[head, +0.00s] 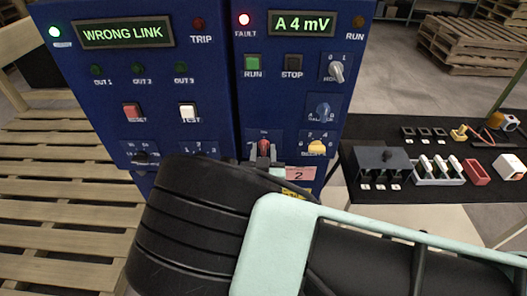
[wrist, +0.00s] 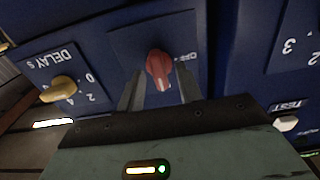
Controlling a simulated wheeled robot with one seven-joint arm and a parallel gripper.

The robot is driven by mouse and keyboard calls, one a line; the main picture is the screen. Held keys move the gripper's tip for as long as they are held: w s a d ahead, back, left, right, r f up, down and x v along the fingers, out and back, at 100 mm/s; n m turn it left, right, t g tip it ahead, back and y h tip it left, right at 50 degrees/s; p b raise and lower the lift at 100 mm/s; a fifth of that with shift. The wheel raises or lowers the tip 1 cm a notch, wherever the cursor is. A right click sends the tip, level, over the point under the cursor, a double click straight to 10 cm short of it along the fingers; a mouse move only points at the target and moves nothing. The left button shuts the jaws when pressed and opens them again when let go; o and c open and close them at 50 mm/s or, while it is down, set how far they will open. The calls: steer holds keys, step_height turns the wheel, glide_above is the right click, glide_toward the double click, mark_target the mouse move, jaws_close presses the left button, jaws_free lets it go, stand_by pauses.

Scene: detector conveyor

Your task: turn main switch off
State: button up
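The main switch appears to be a red rotary knob (wrist: 160,68) on a dark square plate in the wrist view, with its white mark toward the bottom of the picture. An upside-down OFF label (wrist: 191,57) is to the right of it there. In the head view the red knob (head: 264,147) sits low on the right blue cabinet, partly hidden by my gripper. My gripper (wrist: 160,80) has one finger on each side of the knob, with gaps visible, so it looks open around it. Its body is largely hidden behind my arm in the head view.
A yellow DELAY knob (wrist: 60,88) is to the left of the red one in the wrist view; a white TEST button (wrist: 286,123) is to the right. A black table (head: 470,190) with parts stands right.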

steer(key=shift+w, duration=0.15)
steer(key=shift+c, duration=0.2)
steer(key=c, duration=0.5)
steer(key=shift+c, duration=0.2)
